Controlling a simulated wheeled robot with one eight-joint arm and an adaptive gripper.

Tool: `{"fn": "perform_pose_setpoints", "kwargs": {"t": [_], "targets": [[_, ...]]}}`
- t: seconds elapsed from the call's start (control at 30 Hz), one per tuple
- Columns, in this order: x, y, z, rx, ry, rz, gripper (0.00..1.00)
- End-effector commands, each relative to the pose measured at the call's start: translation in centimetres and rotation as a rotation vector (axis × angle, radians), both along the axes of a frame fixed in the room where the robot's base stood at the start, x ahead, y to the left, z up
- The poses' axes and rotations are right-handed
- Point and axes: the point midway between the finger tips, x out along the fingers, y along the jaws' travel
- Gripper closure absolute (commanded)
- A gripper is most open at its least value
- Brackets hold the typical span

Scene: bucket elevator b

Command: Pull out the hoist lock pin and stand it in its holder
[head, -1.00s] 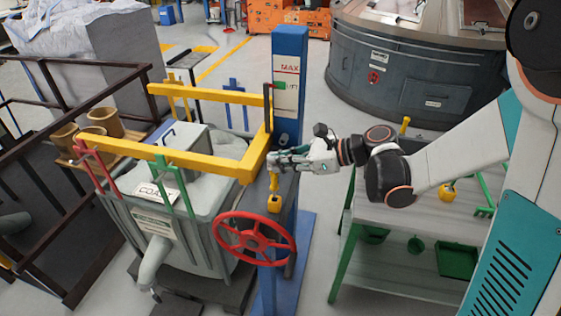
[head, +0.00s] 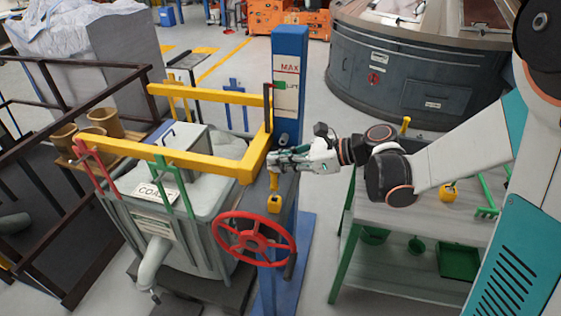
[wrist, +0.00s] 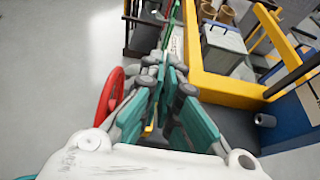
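My gripper (head: 274,160) is beside the blue hoist post, at the near end of the yellow beam. In the wrist view its fingers (wrist: 165,68) run close together, apparently shut on the upper end of the yellow lock pin (head: 274,182). The pin shows upright just below the fingers in the head view; its top is hidden by them. A small yellow block with a dark top (head: 274,204) sits directly under the pin. Whether the pin's lower tip touches the block is too small to tell. I cannot tell for sure which yellow part is the pin's holder.
The red handwheel (head: 254,239) is just below my gripper. The yellow beam (head: 185,157) and grey coal bucket (head: 205,235) are to the left. A grey bench (head: 400,222) with green legs is to the right, bearing a yellow piece (head: 449,192).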

Motion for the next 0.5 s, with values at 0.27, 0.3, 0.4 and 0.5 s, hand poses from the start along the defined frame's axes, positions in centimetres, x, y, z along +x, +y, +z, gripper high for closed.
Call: {"fn": "perform_pose_setpoints", "kwargs": {"t": [0.27,0.3,0.4,0.5], "targets": [[0.02,0.00,-0.21,0.000,0.000,0.000,1.00],[0.02,0.00,-0.30,0.000,0.000,0.000,1.00],[0.02,-0.01,-0.55,0.000,0.000,0.000,1.00],[0.02,-0.01,-0.78,0.000,0.000,0.000,1.00]]}}
